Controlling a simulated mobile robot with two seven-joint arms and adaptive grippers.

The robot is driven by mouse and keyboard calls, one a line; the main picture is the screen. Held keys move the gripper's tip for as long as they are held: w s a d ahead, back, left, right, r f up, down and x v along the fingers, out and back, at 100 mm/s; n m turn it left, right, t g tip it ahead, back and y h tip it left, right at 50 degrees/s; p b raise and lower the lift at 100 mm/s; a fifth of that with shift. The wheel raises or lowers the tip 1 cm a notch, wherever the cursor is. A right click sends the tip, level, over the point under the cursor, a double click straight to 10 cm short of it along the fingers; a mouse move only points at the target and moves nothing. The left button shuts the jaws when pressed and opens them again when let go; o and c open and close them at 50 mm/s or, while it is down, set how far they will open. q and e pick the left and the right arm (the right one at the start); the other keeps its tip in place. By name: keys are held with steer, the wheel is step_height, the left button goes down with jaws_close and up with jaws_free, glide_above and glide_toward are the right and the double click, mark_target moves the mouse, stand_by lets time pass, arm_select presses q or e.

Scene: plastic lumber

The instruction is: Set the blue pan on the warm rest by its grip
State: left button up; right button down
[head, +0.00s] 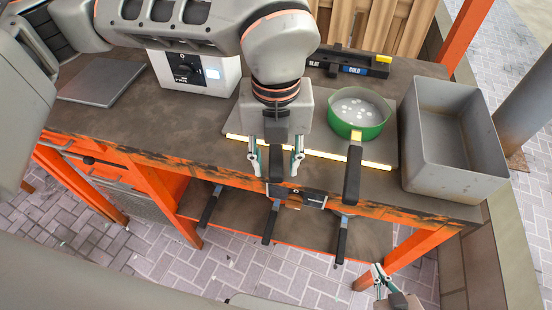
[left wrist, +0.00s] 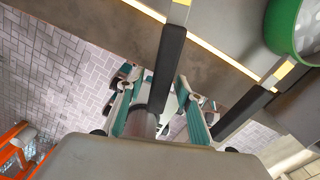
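No blue pan body is visible; my left arm covers that part of the bench in the head view. A black handle (head: 275,172) pokes out under my left gripper (head: 276,163). In the left wrist view the same black handle (left wrist: 168,62) runs between the two teal fingers (left wrist: 158,100), which stand apart on either side of it. A grey plate with a glowing yellow front strip (head: 348,160), which may be the warm rest, lies on the bench. My right gripper (head: 384,274) is low at the lower right, off the bench; its opening is unclear.
A green pan (head: 358,127) with pale round pieces sits on the plate's right, its black handle toward me. A grey bin (head: 455,165) stands right of it. A white control box (head: 193,72) and a flat grey slab (head: 102,82) are left. Several black handles (head: 271,222) show below the bench.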

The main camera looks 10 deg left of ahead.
arm_select(q)
step_height(320, 180, up, 12)
stand_by(0.5)
